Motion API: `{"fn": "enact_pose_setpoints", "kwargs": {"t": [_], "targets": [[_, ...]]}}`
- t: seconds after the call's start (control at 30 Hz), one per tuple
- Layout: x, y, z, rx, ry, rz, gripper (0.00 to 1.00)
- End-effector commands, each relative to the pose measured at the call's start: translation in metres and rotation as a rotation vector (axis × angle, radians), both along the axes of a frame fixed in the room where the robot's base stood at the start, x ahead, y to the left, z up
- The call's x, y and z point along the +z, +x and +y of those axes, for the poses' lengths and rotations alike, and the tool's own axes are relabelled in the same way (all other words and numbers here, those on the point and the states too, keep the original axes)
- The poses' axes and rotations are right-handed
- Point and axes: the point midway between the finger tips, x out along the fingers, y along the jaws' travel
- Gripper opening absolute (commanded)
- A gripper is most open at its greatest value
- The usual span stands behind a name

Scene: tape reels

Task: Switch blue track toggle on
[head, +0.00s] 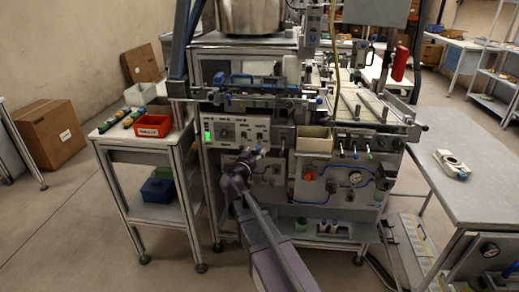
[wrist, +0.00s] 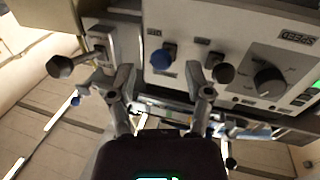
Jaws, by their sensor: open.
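The blue-tipped toggle (wrist: 163,57) stands on a light control panel (wrist: 240,30) in the wrist view. My gripper (wrist: 166,88) is open and empty, with its two fingers spread on either side below this toggle in the picture. Whether a finger touches it, I cannot tell. A black-tipped toggle (wrist: 222,73) is close to the right fingertip. In the head view my gripper (head: 247,158) is in front of the machine, just below the control panel (head: 238,122). The blue toggle cannot be made out there.
A rotary dial (wrist: 268,82) is on the same panel, right of the toggles. A separate black-knobbed lever (wrist: 60,66) sticks out at left. In the head view, a cart with a red bin (head: 153,126) stands left of the machine and a table (head: 462,185) stands right.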

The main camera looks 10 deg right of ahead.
Motion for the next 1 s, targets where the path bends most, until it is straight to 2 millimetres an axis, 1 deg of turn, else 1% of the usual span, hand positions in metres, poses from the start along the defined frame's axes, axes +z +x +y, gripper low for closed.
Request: {"fn": "enact_pose_setpoints", "kwargs": {"t": [0.03,0.2,0.33,0.63,0.67,0.7,0.77,0.8,0.87,0.9,1.0], "targets": [[0.0,0.008,-0.003,-0.001,0.0,0.0,0.65],[0.0,0.019,-0.011,0.0,0.0,0.0,0.65],[0.0,0.022,-0.013,0.0,0.0,0.0,0.65],[0.0,0.022,-0.014,0.001,0.0,0.0,0.65],[0.0,0.022,-0.014,0.0,0.0,0.0,0.62],[0.0,0.022,-0.014,0.0,0.0,0.0,0.5],[0.0,0.022,-0.014,0.0,0.0,0.0,0.32],[0.0,0.022,-0.014,0.0,0.0,0.0,0.2],[0.0,0.022,-0.014,0.0,0.0,0.0,0.02],[0.0,0.022,-0.014,0.0,0.0,0.0,0.0],[0.0,0.022,-0.014,0.0,0.0,0.0,0.0]]}}
